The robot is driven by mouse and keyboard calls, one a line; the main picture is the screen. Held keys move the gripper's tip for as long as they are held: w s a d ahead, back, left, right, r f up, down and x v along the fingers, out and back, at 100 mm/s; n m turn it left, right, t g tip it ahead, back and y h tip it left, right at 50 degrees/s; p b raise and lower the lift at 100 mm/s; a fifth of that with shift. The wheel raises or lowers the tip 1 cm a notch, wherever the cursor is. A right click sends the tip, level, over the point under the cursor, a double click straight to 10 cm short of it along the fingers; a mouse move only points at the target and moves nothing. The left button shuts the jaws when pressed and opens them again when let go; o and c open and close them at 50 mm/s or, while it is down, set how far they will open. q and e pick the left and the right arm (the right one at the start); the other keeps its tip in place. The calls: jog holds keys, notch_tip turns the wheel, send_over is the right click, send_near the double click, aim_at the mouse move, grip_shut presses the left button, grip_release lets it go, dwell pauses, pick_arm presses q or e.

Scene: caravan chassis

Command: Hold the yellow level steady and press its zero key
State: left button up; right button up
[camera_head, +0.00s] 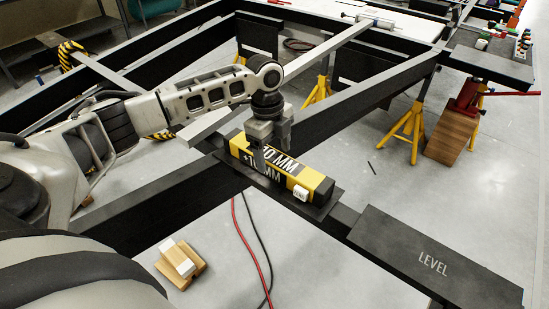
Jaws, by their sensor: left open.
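The yellow level (318,184) lies on a black plate on the dark chassis beam, its face reading "+10 MM" in part. Its white zero key (300,193) sticks out near the level's right end. My left gripper (262,160) points down over the left half of the level, its fingers at the level's body. It is open, and its fingers hide part of the lettering. I cannot tell whether the fingers touch the level. My right gripper is not in view.
A black panel marked LEVEL (432,262) lies at lower right. A wooden block with a white piece (180,262) sits on the floor. Red and black cables run below the beam. Yellow stands (408,128) and a red jack (466,100) stand beyond.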

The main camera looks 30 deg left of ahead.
pick_arm(q)
jog(key=shift+d+f, duration=0.2)
jog(key=shift+f, duration=1.1)
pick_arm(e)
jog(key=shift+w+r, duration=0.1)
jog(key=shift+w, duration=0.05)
pick_arm(q)
jog(key=c, duration=1.3)
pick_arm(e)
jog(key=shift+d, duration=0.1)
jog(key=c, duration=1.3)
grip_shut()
